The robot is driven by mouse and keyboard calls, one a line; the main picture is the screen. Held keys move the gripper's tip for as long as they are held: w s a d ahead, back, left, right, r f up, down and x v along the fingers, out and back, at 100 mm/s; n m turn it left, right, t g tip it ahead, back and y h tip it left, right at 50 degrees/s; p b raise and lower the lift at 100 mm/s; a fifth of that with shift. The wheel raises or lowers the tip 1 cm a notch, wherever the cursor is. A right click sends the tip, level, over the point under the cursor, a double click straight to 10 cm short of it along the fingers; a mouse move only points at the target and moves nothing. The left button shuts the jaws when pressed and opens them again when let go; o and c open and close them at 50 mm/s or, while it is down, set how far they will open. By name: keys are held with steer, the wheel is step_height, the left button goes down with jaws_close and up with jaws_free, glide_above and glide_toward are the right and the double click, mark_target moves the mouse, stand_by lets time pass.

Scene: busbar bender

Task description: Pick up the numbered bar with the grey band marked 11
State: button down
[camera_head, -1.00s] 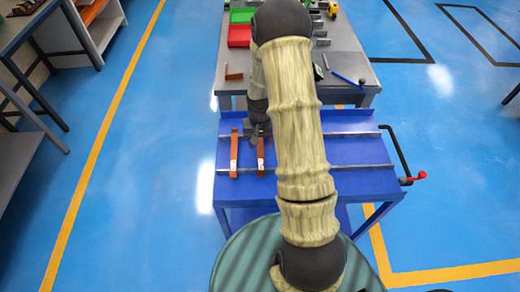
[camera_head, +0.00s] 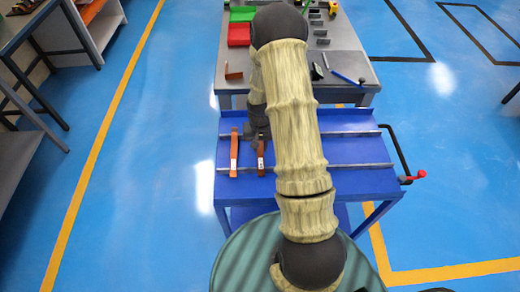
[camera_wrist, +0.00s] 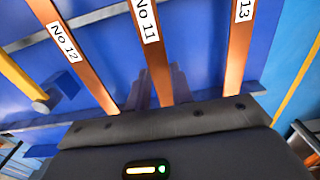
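The copper bar labelled No 11 (camera_wrist: 152,45) runs down the middle of the wrist view. No grey band can be made out on it. The bar labelled No 12 (camera_wrist: 75,50) lies to its left and one labelled 13 (camera_wrist: 240,50) to its right. My gripper (camera_wrist: 161,85) has its dark fingers on either side of the No 11 bar; they look open, though contact is hard to judge. In the head view my gripper (camera_head: 257,142) is low over the middle bar (camera_head: 261,160). The left bar (camera_head: 234,152) is clear of it; my arm hides the other.
The bars lie across rails on a blue cart (camera_head: 345,180) with a red-knobbed crank (camera_head: 420,175) at its right. A grey table (camera_head: 340,65) behind holds a green bin (camera_head: 242,14), a red bin (camera_head: 239,35) and tools. Floor at left is open.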

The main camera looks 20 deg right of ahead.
mark_target(260, 149)
steer(key=shift+r, duration=0.1)
step_height(260, 149, up, 10)
steer(key=b, duration=0.1)
stand_by(0.6)
